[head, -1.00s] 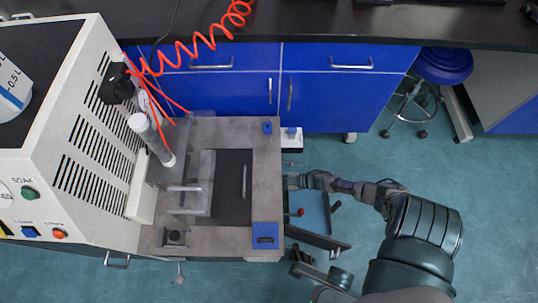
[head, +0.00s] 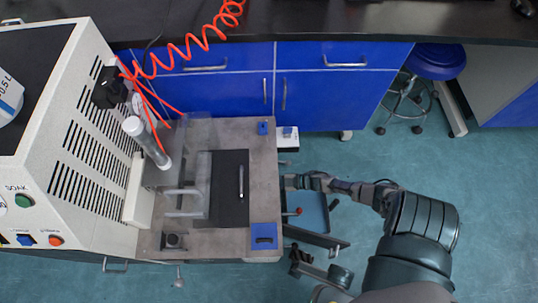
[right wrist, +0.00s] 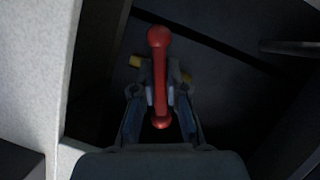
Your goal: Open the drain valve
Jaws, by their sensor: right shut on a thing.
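The drain valve's red lever (right wrist: 159,80) has rounded ends and stands upright in the right wrist view. Brass-coloured fittings (right wrist: 135,61) show on either side of it. My right gripper (right wrist: 160,95) is shut on the lever, with one finger on each side. In the head view my right arm reaches left to the right side of the grey bench, and the gripper (head: 290,182) is at the bench's edge. The lever between its fingers cannot be made out there.
The rheometer (head: 80,130) stands at the left, with a clear guard on the bench top (head: 264,190). Open floor (head: 490,220) lies to the right.

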